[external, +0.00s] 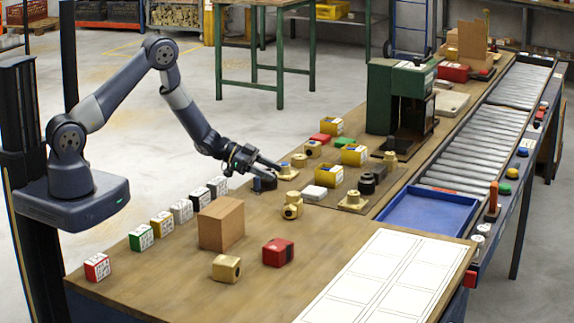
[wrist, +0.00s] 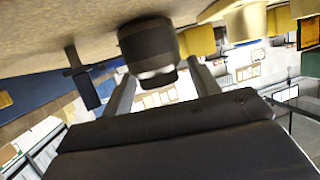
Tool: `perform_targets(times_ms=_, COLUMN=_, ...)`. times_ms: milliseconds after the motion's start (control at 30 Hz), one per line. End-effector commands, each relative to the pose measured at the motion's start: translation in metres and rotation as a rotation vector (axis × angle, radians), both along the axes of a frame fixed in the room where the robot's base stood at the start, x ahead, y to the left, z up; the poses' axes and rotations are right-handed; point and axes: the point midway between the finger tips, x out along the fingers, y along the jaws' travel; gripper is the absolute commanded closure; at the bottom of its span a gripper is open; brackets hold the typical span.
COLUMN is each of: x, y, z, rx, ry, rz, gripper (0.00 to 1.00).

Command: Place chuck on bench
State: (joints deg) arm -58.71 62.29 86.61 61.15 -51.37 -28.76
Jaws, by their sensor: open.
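A dark grey cylinder, apparently the chuck (external: 264,184), stands upright on the wooden bench (external: 180,270) near its far left edge. In the wrist view, where the bench appears at the top, the chuck (wrist: 148,42) is large, with a pale end towards the camera. My gripper (external: 268,170) is at the chuck, with its fingers open. In the wrist view the fingers of my gripper (wrist: 162,80) lie on either side of the chuck's near end. I cannot tell whether either finger touches it.
Brass fittings (external: 292,206) and yellow bins (external: 329,175) stand to the right. Small boxes (external: 182,211) line the left edge, beside a brown carton (external: 221,223). A green press (external: 395,95), a blue tray (external: 425,212) and a roller conveyor (external: 480,150) are farther right. Bare wood lies in front.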

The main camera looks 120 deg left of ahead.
Motion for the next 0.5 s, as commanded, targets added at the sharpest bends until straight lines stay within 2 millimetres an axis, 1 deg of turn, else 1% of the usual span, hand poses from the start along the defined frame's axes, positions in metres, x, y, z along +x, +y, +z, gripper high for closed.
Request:
perform_targets(times_ms=67, x=0.0, y=0.0, z=0.004, rx=0.0, ry=0.0, rz=0.0, gripper=0.43)
perform_targets(times_ms=167, x=-0.013, y=-0.002, z=0.006, rx=0.0, ry=0.0, rz=0.002, gripper=0.43)
perform_targets(times_ms=500, x=-0.08, y=-0.016, z=0.031, rx=0.0, ry=-0.001, rz=0.003, gripper=0.43)
